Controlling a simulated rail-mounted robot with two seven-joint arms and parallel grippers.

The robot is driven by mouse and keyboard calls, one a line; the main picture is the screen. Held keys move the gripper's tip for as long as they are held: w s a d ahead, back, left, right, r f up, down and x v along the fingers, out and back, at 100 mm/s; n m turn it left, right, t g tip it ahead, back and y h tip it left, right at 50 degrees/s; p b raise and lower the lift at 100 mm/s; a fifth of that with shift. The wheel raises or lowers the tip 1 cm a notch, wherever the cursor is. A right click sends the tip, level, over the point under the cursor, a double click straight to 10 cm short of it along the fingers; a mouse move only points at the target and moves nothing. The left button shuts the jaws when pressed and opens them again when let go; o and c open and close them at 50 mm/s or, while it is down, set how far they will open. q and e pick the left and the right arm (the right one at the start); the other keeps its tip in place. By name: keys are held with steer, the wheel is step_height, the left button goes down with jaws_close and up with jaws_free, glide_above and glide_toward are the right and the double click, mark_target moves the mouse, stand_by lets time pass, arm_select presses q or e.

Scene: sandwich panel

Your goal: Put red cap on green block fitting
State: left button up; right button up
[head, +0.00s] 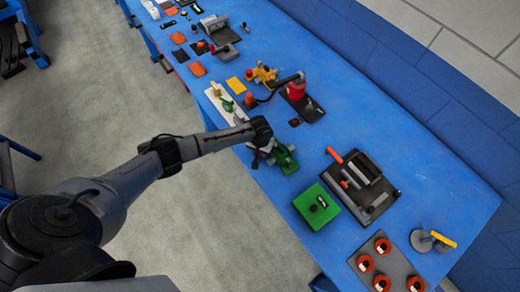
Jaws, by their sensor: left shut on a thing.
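My left arm reaches in from the left, and its gripper (262,150) points down at the near edge of the blue table. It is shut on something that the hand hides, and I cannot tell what. A green block fitting (285,158) sits right beside and partly behind the gripper; whether they touch is unclear. No red cap shows clearly on the fitting. Several round red pieces (365,263) sit on a dark plate (391,250) at the lower right. My right gripper is not in view.
A green box (316,206) with a black knob and a dark fixture with a red handle (360,183) stand to the right. A red cylinder (297,89) and a yellow fixture (264,75) stand behind. Bare blue table (400,130) lies along the far side.

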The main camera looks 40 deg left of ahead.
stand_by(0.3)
arm_select(q)
steer(key=o, duration=0.8)
steer(key=shift+o, duration=1.1)
steer(key=shift+o, duration=1.5)
steer(key=shift+s+a, duration=0.1)
steer(key=shift+a, duration=0.05)
